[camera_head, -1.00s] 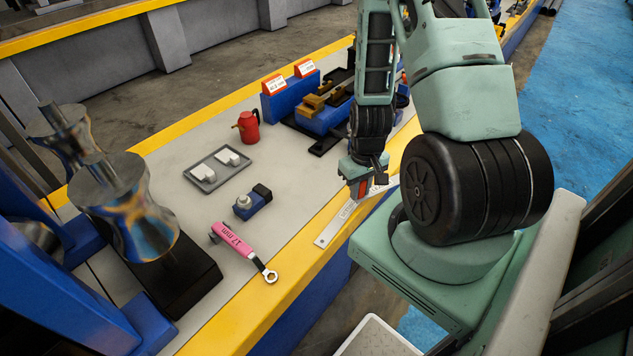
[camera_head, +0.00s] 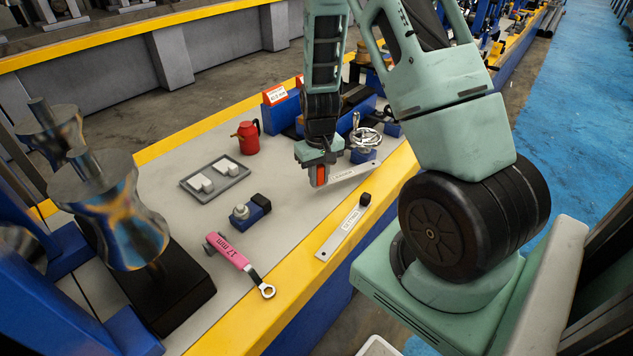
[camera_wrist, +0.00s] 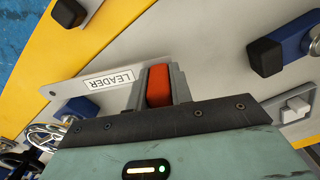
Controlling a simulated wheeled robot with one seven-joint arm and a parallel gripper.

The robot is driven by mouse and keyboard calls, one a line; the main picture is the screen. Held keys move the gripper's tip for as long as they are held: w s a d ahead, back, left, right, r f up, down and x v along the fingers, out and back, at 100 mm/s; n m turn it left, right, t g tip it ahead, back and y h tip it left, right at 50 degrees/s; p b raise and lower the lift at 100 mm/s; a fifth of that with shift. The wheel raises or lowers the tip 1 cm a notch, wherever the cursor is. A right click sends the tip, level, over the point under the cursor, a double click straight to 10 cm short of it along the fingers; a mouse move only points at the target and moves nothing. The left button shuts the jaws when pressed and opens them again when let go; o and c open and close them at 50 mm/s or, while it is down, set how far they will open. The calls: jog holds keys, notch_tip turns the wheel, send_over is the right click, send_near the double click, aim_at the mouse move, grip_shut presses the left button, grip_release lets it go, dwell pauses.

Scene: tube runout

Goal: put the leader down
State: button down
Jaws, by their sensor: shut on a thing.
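The leader (camera_head: 352,172) is a flat pale metal strip. Its printed LEADER label (camera_wrist: 110,80) is readable in the wrist view. My gripper (camera_head: 319,177) is shut on the leader's orange-red grip block, which shows between the fingers in the wrist view (camera_wrist: 159,86). The strip sticks out to the right of the fingers in the head view, low over the grey bench top (camera_head: 285,215). I cannot tell whether it touches the bench.
A second labelled strip with a black knob (camera_head: 342,231) lies near the yellow bench edge. A blue block with a black end (camera_head: 251,210), a pink-handled wrench (camera_head: 231,251), a grey tray (camera_head: 232,182), a red can (camera_head: 247,137) and a handwheel (camera_head: 364,138) stand around.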

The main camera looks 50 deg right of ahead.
jog(key=shift+w+f, duration=0.15)
jog(key=shift+w, duration=0.3)
jog(key=shift+f, duration=1.75)
jog(key=c, duration=1.3)
grip_release()
jog(key=shift+o, duration=0.2)
notch_tip(320, 180, up, 12)
jog(key=shift+r+p, duration=0.15)
jog(key=shift+p, duration=0.2)
